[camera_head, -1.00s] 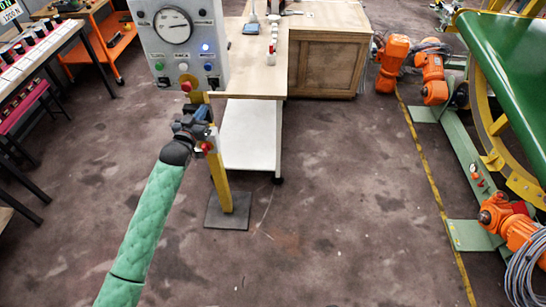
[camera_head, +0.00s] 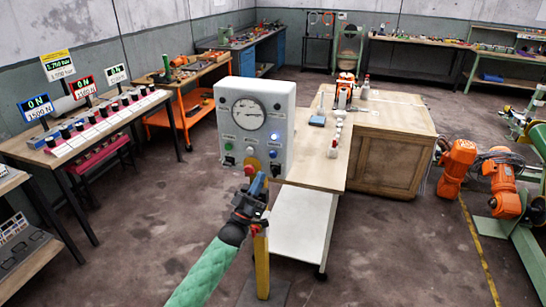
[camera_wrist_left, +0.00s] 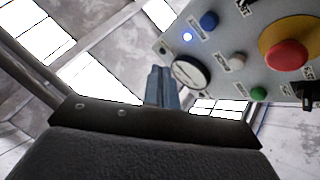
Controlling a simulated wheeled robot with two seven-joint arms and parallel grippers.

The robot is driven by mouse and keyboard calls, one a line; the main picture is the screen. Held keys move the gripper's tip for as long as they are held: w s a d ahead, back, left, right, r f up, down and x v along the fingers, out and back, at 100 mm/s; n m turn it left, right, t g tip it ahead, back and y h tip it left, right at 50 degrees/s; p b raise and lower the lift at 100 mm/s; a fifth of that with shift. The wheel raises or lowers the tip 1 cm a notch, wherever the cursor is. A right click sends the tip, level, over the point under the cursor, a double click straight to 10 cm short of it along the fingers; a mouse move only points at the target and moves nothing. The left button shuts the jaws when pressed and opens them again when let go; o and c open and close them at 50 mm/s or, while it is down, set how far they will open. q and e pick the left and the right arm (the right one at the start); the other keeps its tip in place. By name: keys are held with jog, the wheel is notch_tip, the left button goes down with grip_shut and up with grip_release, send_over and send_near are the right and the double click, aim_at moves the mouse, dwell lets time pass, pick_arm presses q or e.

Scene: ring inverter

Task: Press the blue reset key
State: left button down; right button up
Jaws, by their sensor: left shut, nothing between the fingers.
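The blue reset key (camera_head: 273,154) is a small round button on the right side of a light grey control box (camera_head: 232,93) on a yellow post. It also shows in the left wrist view (camera_wrist_left: 209,20), near a lit blue lamp (camera_wrist_left: 187,37). My left gripper (camera_head: 259,183) is below the key, in front of the box's lower edge. In the left wrist view its fingers (camera_wrist_left: 163,88) are together and empty. They point toward the gauge side of the box, and the key is up and right of them, apart. My right gripper is not in view.
A red mushroom button (camera_wrist_left: 287,54) on a yellow plate, a white button (camera_wrist_left: 237,61) and a green button (camera_wrist_left: 259,93) sit near the key. A wooden workbench (camera_head: 328,160) stands behind the box. The floor (camera_head: 400,260) to the right is open.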

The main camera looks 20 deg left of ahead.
pick_arm(q)
jog(key=b, duration=0.3)
send_near(273, 155)
jog(key=shift+w+d+r, duration=1)
jog(key=shift+w+r, duration=0.35)
jog(key=shift+r, duration=1.25)
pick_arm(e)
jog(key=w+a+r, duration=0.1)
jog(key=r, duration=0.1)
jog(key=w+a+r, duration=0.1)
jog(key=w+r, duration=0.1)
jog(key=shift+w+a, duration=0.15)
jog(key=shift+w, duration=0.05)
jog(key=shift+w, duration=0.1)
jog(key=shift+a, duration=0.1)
pick_arm(q)
jog(key=shift+w, duration=0.15)
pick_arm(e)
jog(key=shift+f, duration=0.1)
pick_arm(q)
jog(key=shift+w, duration=0.3)
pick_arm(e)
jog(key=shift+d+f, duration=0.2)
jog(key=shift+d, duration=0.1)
